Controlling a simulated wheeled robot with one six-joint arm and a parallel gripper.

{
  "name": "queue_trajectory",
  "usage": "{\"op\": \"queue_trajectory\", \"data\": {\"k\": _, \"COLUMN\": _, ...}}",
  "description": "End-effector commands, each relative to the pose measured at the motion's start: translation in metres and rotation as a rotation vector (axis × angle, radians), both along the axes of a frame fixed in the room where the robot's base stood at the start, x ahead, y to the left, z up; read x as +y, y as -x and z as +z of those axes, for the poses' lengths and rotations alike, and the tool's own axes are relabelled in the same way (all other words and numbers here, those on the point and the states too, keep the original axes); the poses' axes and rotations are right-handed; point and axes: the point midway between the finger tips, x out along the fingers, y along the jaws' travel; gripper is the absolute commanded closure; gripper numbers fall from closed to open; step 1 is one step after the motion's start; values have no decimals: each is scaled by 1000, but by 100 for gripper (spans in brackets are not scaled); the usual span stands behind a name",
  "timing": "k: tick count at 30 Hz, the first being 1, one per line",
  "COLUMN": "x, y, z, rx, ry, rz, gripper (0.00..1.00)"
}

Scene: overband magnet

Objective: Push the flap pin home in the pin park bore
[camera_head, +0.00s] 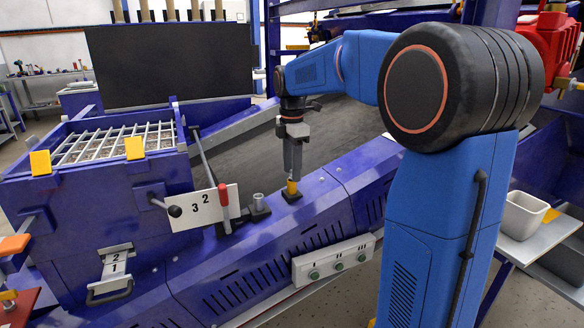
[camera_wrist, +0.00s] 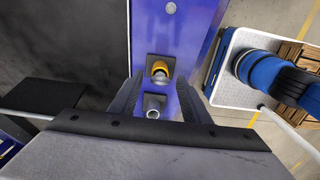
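A pin with a yellow collar and a grey top (camera_head: 292,187) stands upright in a small black square block on the blue machine frame. It also shows in the wrist view (camera_wrist: 160,68). How deep it sits in its bore is hard to tell. My gripper (camera_head: 292,174) points straight down just above the pin, seemingly in line with it. In the wrist view my gripper (camera_wrist: 160,82) has its dark fingers apart, with a gap on both sides of the pin. Contact with the pin cannot be made out.
A second black block with a grey metal socket (camera_head: 259,204) stands left of the pin, near a red-handled lever (camera_head: 224,199) and a plate marked 3 2 (camera_head: 198,208). A blue bin with a grid (camera_head: 115,143) stands further left. A button panel (camera_head: 334,261) sits on the front face below.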

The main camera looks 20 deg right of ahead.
Motion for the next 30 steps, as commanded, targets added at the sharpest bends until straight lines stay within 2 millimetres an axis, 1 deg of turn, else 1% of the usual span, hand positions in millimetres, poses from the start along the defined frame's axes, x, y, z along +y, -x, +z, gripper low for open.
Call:
{"op": "queue_trajectory", "data": {"k": 5, "x": 0, "y": 0, "z": 2, "rx": 0, "ry": 0, "rz": 0, "gripper": 57}}
{"op": "queue_trajectory", "data": {"k": 8, "x": 0, "y": 0, "z": 10, "rx": -1, "ry": 0, "rz": 0, "gripper": 57}}
{"op": "queue_trajectory", "data": {"k": 11, "x": 0, "y": -1, "z": 24, "rx": -2, "ry": 0, "rz": 0, "gripper": 57}}
{"op": "queue_trajectory", "data": {"k": 24, "x": 0, "y": -1, "z": 111, "rx": -3, "ry": 0, "rz": 0, "gripper": 57}}
{"op": "queue_trajectory", "data": {"k": 30, "x": 0, "y": -1, "z": 147, "rx": -2, "ry": 0, "rz": 0, "gripper": 57}}
